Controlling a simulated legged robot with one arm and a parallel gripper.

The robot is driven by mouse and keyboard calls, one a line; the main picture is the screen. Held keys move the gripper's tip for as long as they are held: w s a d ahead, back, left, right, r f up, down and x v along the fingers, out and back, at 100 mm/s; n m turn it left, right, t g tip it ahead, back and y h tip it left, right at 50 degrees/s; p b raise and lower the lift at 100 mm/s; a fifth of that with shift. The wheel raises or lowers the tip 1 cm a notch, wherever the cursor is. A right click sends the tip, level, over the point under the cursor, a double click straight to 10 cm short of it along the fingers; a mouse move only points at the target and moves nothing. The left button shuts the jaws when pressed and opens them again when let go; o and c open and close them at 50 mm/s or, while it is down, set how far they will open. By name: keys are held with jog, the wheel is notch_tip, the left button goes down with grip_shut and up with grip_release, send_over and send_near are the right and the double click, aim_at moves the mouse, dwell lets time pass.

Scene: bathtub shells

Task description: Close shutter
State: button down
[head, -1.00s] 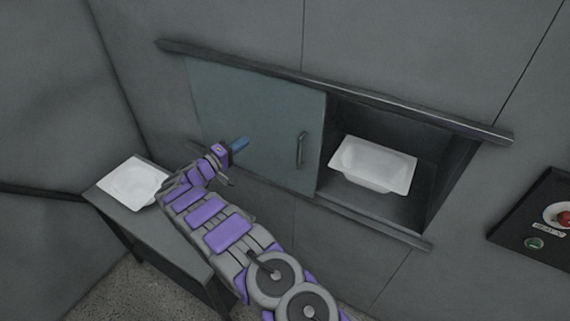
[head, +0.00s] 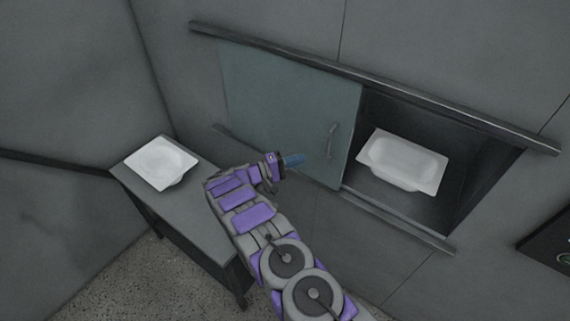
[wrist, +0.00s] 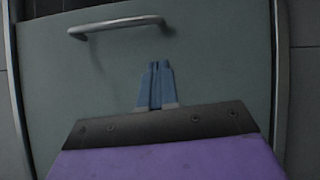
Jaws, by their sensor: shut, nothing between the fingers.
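The shutter (head: 285,105) is a grey-green sliding panel on rails, covering the left part of a wall opening; the right part stands open. Its metal handle (head: 331,141) is near its right edge. In the wrist view the shutter (wrist: 215,70) fills most of the picture and the handle (wrist: 117,25) lies at the top, ahead and a little left of my fingers. My gripper (head: 301,159) is in front of the shutter, left of and slightly below the handle. In the wrist view my gripper (wrist: 157,68) has its blue fingers together, empty, and apart from the handle.
A white tub shell (head: 403,161) sits in the opening, right of the shutter. Another white shell (head: 160,163) lies on a grey table (head: 188,212) at the left. Rails (head: 400,88) run above and below the opening. A dark panel (head: 550,242) is at the right edge.

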jog(key=shift+s+d+r, duration=0.1)
jog(key=shift+s+d, duration=0.1)
jog(key=shift+d, duration=0.7)
jog(key=shift+s+d+r, duration=0.1)
jog(key=shift+s+d, duration=0.15)
jog(key=shift+d, duration=0.65)
jog(key=shift+s+d+r, duration=0.1)
jog(key=shift+s+d, duration=0.1)
jog(key=shift+d, duration=0.7)
jog(key=shift+d, duration=0.1)
